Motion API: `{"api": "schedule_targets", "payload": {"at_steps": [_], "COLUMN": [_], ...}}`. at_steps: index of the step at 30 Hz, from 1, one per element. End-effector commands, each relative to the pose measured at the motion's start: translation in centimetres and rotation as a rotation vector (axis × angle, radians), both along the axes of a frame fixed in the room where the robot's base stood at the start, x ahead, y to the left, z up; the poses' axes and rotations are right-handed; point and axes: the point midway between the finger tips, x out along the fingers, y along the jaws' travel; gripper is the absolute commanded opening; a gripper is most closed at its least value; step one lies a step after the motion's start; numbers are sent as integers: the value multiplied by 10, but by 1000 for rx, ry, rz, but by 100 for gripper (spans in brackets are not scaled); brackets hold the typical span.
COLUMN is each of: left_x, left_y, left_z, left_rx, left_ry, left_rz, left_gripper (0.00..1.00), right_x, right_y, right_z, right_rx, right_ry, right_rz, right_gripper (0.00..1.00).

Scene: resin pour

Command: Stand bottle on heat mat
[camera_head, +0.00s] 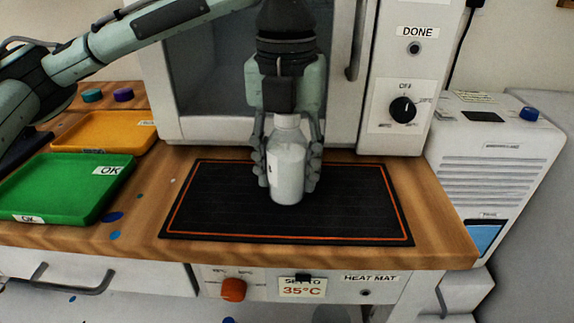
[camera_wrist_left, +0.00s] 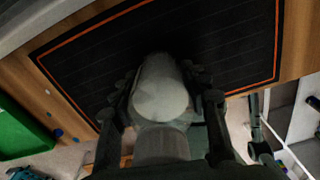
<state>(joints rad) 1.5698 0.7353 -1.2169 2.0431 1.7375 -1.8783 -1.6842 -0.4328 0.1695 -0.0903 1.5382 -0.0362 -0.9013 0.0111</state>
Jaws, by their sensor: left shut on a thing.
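A white bottle (camera_head: 287,165) with a pale label stands upright over the black heat mat (camera_head: 220,205), which has an orange border line. My left gripper (camera_head: 288,170) comes down from above and is shut on the bottle, with a finger on each side. Whether the bottle's base touches the mat I cannot tell. In the left wrist view the bottle (camera_wrist_left: 160,95) is between the fingers, with the mat (camera_wrist_left: 95,60) beyond it. My right gripper is not in view.
A green tray (camera_head: 60,186) marked OK and an orange tray (camera_head: 105,131) lie left of the mat. An oven-like cabinet (camera_head: 395,60) stands behind the mat. A white machine (camera_head: 490,150) is at the right. The mat around the bottle is clear.

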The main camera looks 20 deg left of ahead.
Motion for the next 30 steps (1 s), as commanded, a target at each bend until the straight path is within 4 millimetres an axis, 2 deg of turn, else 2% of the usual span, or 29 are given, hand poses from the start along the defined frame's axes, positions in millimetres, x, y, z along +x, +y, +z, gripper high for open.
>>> {"api": "schedule_targets", "payload": {"at_steps": [8,9,13,23,26,30], "left_x": [0,0,0,0,0,1], "left_y": [0,0,0,0,0,-1], "left_z": [-2,-2,-2,0,9,34], "left_rx": [-1,0,0,-1,-1,-3], "left_ry": [0,0,-1,-2,-2,-4], "left_rz": [0,0,0,0,-1,-2], "left_gripper": [11,49,65,66,66,66], "right_x": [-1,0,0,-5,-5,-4], "right_y": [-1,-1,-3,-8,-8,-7], "right_z": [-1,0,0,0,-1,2], "right_rx": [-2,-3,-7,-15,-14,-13], "right_ry": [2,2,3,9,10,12], "right_rz": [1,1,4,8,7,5], "right_gripper": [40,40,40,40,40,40]}}
